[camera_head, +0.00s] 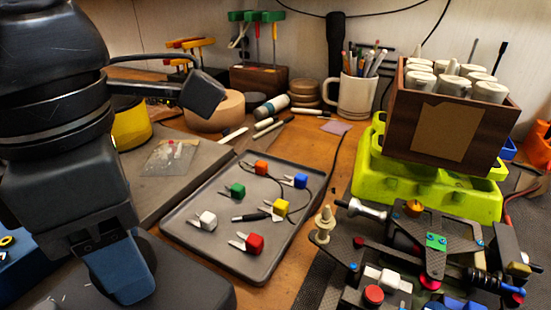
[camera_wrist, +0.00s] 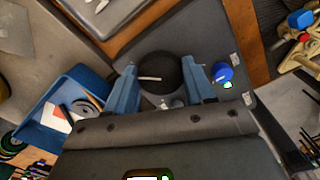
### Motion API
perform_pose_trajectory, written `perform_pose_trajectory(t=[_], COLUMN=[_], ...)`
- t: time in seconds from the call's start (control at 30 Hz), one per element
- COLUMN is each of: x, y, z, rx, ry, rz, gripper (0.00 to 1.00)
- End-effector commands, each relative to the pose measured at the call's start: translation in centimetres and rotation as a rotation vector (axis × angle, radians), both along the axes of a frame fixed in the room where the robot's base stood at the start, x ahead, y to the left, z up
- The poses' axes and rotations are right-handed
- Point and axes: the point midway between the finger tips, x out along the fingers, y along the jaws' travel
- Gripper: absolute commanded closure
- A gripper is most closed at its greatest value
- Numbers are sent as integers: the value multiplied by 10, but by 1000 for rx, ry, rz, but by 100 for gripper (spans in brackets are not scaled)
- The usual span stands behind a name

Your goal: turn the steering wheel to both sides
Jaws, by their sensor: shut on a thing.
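The steering wheel (camera_wrist: 160,70) is a dark round wheel with a pale mark, on a dark grey controller body (camera_wrist: 240,105) in the wrist view. My gripper (camera_wrist: 161,88) has blue fingers, one on each side of the wheel, and is shut on it. In the head view my gripper (camera_head: 125,285) reaches down at the lower left, over the dark controller body (camera_head: 205,292). My fingers and arm hide much of the wheel there. A blue knob (camera_wrist: 222,72) sits right of the wheel.
A grey tray (camera_head: 262,272) with several coloured connectors lies right of my gripper. A partly built car chassis (camera_head: 437,262) lies at the lower right. A green toolbox (camera_head: 440,190) carries a wooden box (camera_head: 400,120). A blue bin (camera_wrist: 45,105) stands left of the controller.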

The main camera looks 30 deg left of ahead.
Motion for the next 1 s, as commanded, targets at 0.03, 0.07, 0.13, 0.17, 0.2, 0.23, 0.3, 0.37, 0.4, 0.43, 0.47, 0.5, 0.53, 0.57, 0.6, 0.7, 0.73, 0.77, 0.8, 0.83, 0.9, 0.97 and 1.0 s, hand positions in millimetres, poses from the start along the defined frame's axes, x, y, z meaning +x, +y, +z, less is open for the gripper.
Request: perform_pose_trajectory(t=[0.03, 0.07, 0.13, 0.17, 0.2, 0.23, 0.3, 0.37, 0.4, 0.43, 0.47, 0.5, 0.53, 0.57, 0.6, 0.7, 0.73, 0.77, 0.8, 0.83, 0.9, 0.97, 1.0], x=[0, 0, 0, 0, 0, 0, 0, 0, 0, 0, 0, 0, 0, 0, 0, 0, 0, 0, 0, 0, 0, 0, 0], y=[0, 0, 0, 0, 0, 0, 0, 0, 0, 0, 0, 0, 0, 0, 0, 0, 0, 0, 0, 0, 0, 0, 0], z=[-1, -1, 0, 0, 0, 0, 0, 0, 1, 1, 1, 1, 1, 1, 1, 1, 1, 1, 1, 1, 1, 1, 0], rx=[1, 1, 1, 1, 1, 1, 1, 1, 1, 1, 1, 1, 1, 1, 1, 2, 1, 1, 1, 1, 1, 1, 1], ry=[0, 0, 0, 0, 0, 0, 0, 0, 0, 0, 0, 0, 0, 0, 0, -1, 0, 0, 0, 0, 0, 0, 0], rz=[-20, -30, -52, -59, -69, -74, -82, -87, -88, -89, -90, -90, -90, -90, -89, -89, -89, -89, -89, -89, -89, -89, -89], gripper=[77, 77, 77, 77, 77, 77, 77, 77, 77, 77, 77, 77, 77, 77, 77, 77, 46, 43, 39, 36, 30, 24, 21])
